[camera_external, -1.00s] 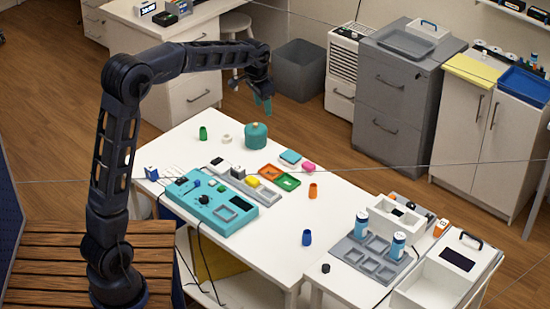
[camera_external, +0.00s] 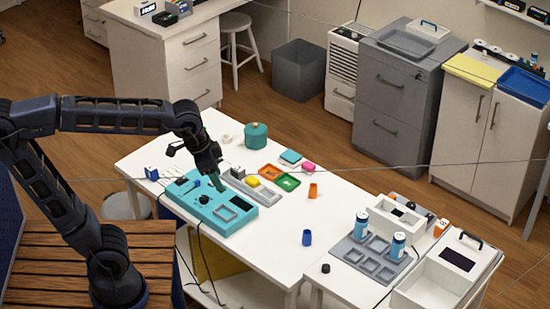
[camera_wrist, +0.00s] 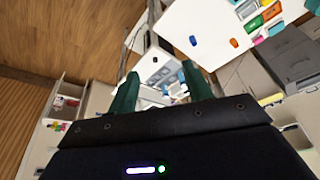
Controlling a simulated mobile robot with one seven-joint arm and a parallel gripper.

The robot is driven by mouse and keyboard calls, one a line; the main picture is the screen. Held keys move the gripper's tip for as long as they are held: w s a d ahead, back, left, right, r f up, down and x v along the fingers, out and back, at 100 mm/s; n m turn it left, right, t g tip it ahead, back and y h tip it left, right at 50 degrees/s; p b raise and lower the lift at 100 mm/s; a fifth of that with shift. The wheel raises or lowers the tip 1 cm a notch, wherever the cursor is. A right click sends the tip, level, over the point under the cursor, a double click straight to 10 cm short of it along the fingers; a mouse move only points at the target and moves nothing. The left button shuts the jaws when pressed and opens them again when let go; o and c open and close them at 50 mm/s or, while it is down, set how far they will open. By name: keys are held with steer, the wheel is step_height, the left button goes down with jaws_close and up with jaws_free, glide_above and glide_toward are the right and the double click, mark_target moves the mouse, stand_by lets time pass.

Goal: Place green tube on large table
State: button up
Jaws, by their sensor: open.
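The large white table (camera_external: 272,240) stands in the middle of the external view, and part of its top shows in the wrist view (camera_wrist: 200,18). My gripper (camera_external: 218,188) points down over the teal panel (camera_external: 190,207) on the table's left part. Its two dark green fingers (camera_wrist: 161,74) are spread apart in the wrist view, with nothing seen held between them. I cannot see the green tube now; my wrist covers the spot at the table's far left where it stood upright earlier.
An orange tube (camera_external: 313,191) and a blue tube (camera_external: 307,237) stand on the table. A teal canister (camera_external: 256,136) and small colored trays (camera_external: 288,181) are farther back. A grey rack with bottles (camera_external: 371,257) is at the right. The table's front middle is clear.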

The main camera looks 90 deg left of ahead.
steer(key=s+d+f+m, duration=0.1)
steer(key=s+d+f, duration=0.4)
steer(key=s, duration=0.5)
steer(key=d, duration=0.2)
steer(key=shift+s+d+m+t+h, duration=0.2)
steer(key=shift+d+m+t+h, duration=0.1)
steer(key=shift+d+t+h, duration=0.1)
